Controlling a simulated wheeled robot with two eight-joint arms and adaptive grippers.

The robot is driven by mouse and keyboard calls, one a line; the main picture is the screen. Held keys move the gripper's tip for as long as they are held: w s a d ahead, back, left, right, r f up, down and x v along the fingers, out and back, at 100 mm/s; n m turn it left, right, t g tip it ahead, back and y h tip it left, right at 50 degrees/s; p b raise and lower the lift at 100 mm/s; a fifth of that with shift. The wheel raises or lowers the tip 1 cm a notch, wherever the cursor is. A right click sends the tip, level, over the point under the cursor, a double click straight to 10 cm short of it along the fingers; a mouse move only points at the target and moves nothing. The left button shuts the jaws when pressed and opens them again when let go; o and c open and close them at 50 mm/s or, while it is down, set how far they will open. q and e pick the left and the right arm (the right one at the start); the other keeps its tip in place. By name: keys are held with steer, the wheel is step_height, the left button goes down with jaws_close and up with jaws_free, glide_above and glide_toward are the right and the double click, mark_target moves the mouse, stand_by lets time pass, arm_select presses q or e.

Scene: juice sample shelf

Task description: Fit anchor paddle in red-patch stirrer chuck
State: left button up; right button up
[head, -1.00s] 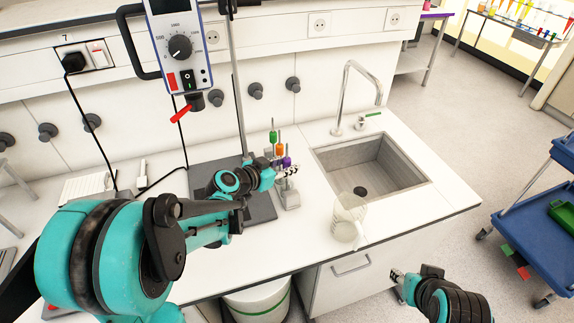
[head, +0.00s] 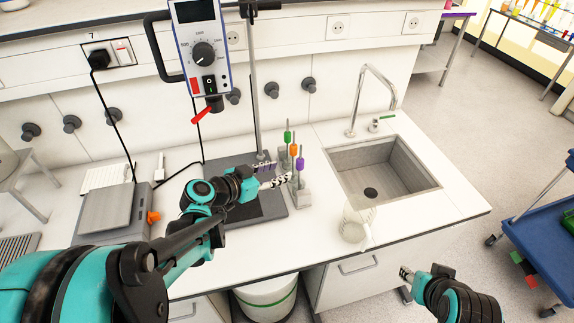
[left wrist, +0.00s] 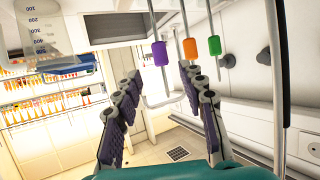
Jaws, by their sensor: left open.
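The stirrer (head: 203,58) with a red patch hangs on a rod at the upper left, its dark chuck (head: 215,103) below with a red handle. Three thin shafts with green (head: 287,137), orange (head: 294,150) and purple (head: 301,164) collars stand in grey holders (head: 304,192). In the upside-down left wrist view, the purple collar (left wrist: 160,53) shows beyond the open fingers (left wrist: 160,78). My right gripper (head: 406,275) hangs off the bench front.
The stand's dark base plate (head: 272,206) lies under my left gripper. A grey box (head: 108,209) and an orange piece (head: 153,217) are at left. A blue cart (head: 545,225) stands right.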

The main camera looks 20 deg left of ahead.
arm_select(q)
steer(key=s+d+f+n+g+y, duration=0.1)
steer(key=s+d+n+g+y, duration=0.1)
steer(key=s, duration=0.6)
steer(key=s+d+f+n+g+y, duration=0.1)
steer(key=s+d+n+g+y, duration=0.1)
steer(key=s, duration=0.6)
steer(key=shift+s+d+f+n+g+y, duration=0.15)
steer(key=shift+s+f+n+g+y, duration=0.3)
steer(key=shift+y, duration=0.55)
steer(key=shift+w+r, duration=0.1)
steer(key=shift+r, duration=0.05)
step_height(320, 180, down, 2)
steer(key=shift+f+b, duration=0.2)
steer(key=shift+b, duration=0.9)
steer(key=shift+r, duration=0.2)
steer(key=shift+c, duration=0.4)
